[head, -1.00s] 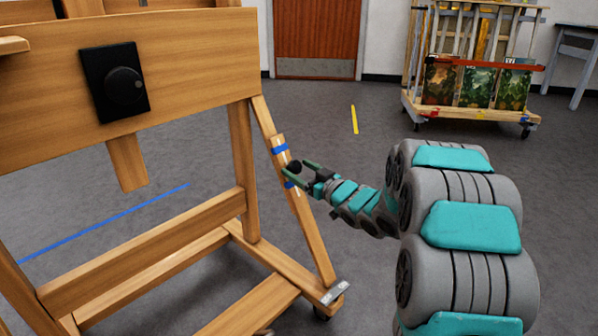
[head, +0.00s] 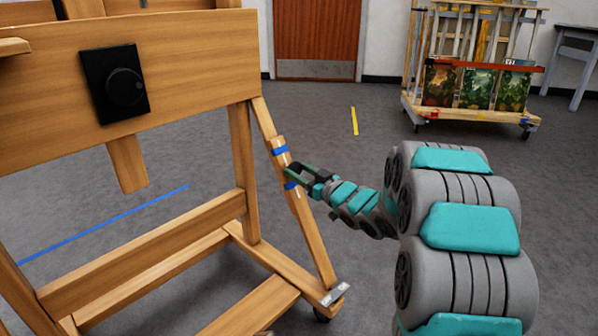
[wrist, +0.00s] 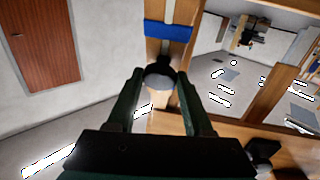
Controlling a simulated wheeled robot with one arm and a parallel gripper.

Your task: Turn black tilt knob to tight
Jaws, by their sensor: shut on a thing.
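The black tilt knob (wrist: 159,75) shows in the wrist view as a dark round knob on the slanted wooden strut, just below a blue tape band. My gripper (wrist: 160,82) has one finger on each side of it and is shut on it. In the head view my gripper (head: 291,173) reaches the strut (head: 305,225) from the right, between two blue tape bands, and its fingers largely hide the knob. Which way the knob is turned cannot be told.
A larger black knob (head: 125,87) on a black plate is on the easel's front board (head: 200,60). The easel's base beams (head: 140,265) lie low at left. A wheeled rack with pictures (head: 470,85) stands at back right. The floor between is clear.

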